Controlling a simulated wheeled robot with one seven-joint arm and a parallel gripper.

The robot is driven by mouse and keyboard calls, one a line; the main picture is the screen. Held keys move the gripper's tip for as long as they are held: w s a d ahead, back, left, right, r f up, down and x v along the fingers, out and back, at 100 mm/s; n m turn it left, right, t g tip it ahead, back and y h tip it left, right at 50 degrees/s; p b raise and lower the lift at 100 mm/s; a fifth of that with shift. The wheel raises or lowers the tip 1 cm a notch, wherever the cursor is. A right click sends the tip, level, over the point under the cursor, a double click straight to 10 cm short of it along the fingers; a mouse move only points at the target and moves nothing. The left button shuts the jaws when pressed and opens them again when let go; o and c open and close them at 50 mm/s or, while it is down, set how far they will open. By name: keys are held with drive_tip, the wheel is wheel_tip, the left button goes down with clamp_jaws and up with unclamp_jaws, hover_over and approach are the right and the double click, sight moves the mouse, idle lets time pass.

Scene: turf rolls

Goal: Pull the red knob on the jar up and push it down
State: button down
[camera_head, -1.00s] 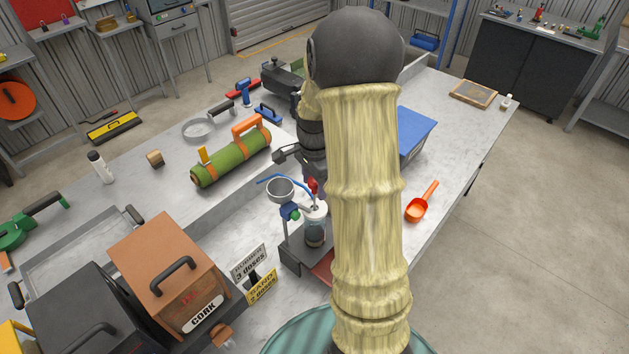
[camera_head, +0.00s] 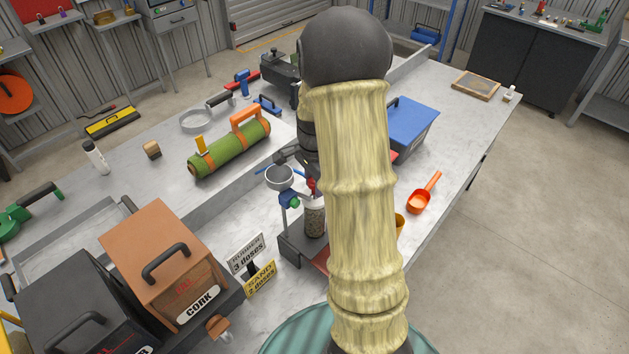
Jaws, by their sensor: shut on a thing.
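The jar (camera_head: 315,219) stands upright on a dark stand, with a pale top and grainy grey-brown contents. The red knob (camera_head: 311,187) shows just above its top, partly covered by my gripper. My gripper (camera_head: 309,177) comes down over the knob from above and is shut on it. My arm hides the right side of the gripper and much of the space right of the jar. The fingertips are too small and covered to see clearly.
A metal bowl (camera_head: 279,177) sits close left of the jar. The dose signs (camera_head: 250,265), a cork box (camera_head: 161,258) and a green turf roll (camera_head: 230,150) lie to the left. An orange scoop (camera_head: 421,201) and a blue box (camera_head: 412,125) are to the right.

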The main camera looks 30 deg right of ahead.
drive_tip(key=shift+s+f, duration=0.1)
drive_tip(key=shift+f, duration=0.15)
drive_tip(key=c, duration=1.4)
unclamp_jaws()
drive_tip(key=o, duration=0.3)
drive_tip(key=shift+o, duration=0.2)
drive_tip(key=shift+r, duration=0.2)
wheel_tip(320, 180, up, 17)
drive_tip(key=b, duration=0.2)
drive_tip(key=shift+b, duration=0.4)
